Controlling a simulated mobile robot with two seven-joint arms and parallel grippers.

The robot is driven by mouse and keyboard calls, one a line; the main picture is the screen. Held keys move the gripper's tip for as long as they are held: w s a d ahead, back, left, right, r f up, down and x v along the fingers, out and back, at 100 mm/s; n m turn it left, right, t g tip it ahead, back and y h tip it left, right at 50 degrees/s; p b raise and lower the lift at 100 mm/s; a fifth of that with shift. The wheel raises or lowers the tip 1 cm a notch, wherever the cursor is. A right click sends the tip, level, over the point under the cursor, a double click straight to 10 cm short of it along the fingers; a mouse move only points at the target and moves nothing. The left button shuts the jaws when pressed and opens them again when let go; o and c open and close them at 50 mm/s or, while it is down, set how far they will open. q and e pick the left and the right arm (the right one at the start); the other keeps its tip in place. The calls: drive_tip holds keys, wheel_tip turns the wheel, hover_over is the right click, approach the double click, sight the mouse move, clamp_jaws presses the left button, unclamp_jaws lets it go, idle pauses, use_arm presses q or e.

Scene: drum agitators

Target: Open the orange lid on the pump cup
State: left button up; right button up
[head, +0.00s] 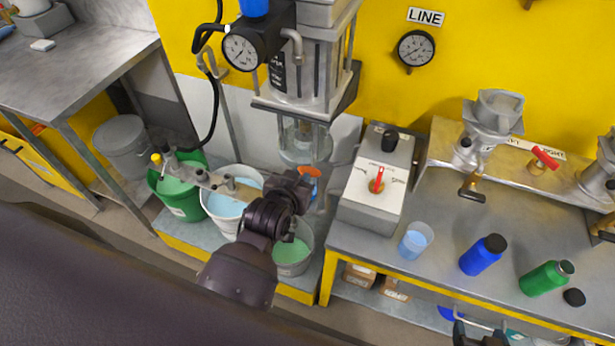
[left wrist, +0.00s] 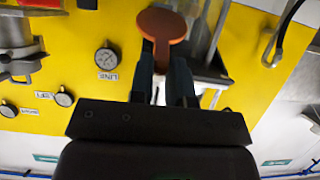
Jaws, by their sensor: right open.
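The pump cup (head: 304,138) is a clear cylinder under the pump on the yellow wall. The orange lid (head: 310,182) shows low at its right, partly hidden by my left gripper (head: 306,180). In the left wrist view the lid is a round orange disc (left wrist: 163,24) at the fingertips. Its narrow orange stem sits between the two fingers (left wrist: 162,62), which appear closed on it. How the lid meets the cup is hidden. My right gripper (head: 480,334) is at the bottom edge, mostly cut off, open and away from the cup.
A grey control box (head: 358,205) with a red-handled switch stands right of the cup. Buckets (head: 182,190) of liquid stand below.

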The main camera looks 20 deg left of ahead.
use_arm(q)
drive_tip(key=shift+w+r, duration=0.1)
drive_tip(key=shift+r, duration=0.15)
drive_tip(key=shift+w, duration=0.1)
drive_tip(key=shift+w+r, duration=1.1)
drive_tip(key=shift+w+d+r, duration=0.1)
drive_tip(key=shift+w+r, duration=0.25)
drive_tip(key=shift+w, duration=0.4)
drive_tip(key=shift+w+r, duration=0.35)
drive_tip(key=shift+w, duration=0.4)
drive_tip(key=shift+w, duration=0.1)
